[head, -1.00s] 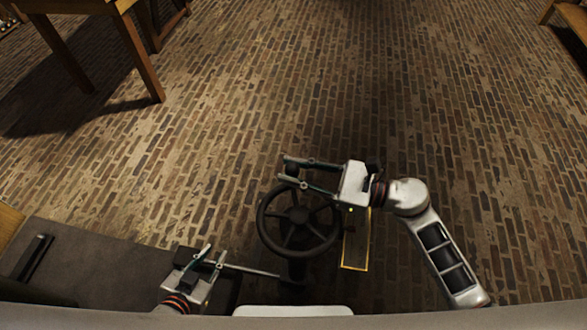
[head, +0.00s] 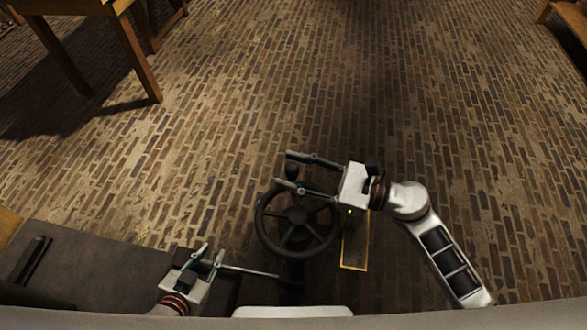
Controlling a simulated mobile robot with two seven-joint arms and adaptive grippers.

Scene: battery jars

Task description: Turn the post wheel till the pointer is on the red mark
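The dark post wheel (head: 262,238), a spoked ring, is at bottom centre in the head view. An upright dark knob (head: 292,172) stands at its far rim. My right gripper (head: 283,169) reaches in from the right over the far rim, its fingers spread with the knob between them. They look apart from the knob. My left gripper (head: 211,252) is left of the wheel, with its fingers apart. A thin grey rod (head: 250,271) runs from near it toward the wheel's post. I cannot make out a pointer or a red mark.
A yellow-edged panel (head: 355,250) lies right of the wheel, partly under my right gripper. A dark grey surface (head: 95,265) with a black bar (head: 31,260) is at lower left. A wooden table (head: 140,55) stands at upper left. The brick floor beyond is clear.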

